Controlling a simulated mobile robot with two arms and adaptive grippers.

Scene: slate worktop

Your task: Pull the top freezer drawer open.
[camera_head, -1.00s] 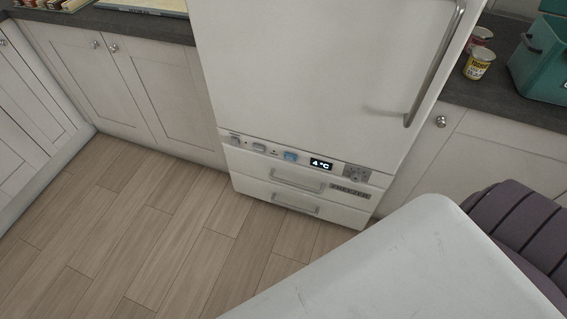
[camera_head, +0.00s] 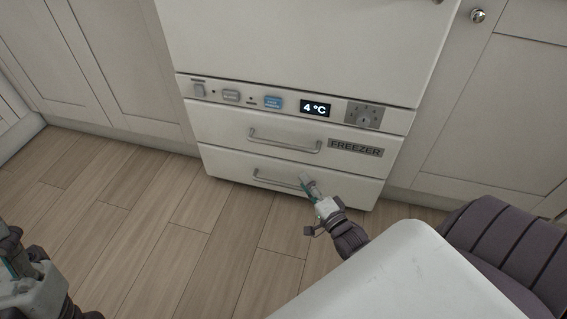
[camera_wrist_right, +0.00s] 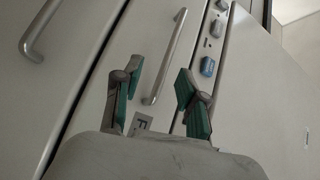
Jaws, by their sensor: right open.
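The top freezer drawer (camera_head: 225,131) is a white front with a FREEZER label and looks closed. Its metal bar handle (camera_head: 285,147) is unobstructed in the head view. My right gripper (camera_head: 307,182) is below and right of that handle, in front of the lower drawer in the picture. In the right wrist view, my right gripper (camera_wrist_right: 158,98) is open and empty. There the top drawer's handle (camera_wrist_right: 166,58) lies ahead, lined up between the fingers and apart from them. My left gripper (camera_head: 18,268) is cut off at the lower left; its finger opening is unclear.
The lower drawer (camera_head: 225,165) has a similar handle, also seen in the right wrist view (camera_wrist_right: 45,28). A control panel with a 4 °C display (camera_head: 315,108) sits above. Wooden floor (camera_head: 190,230) is clear in front.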

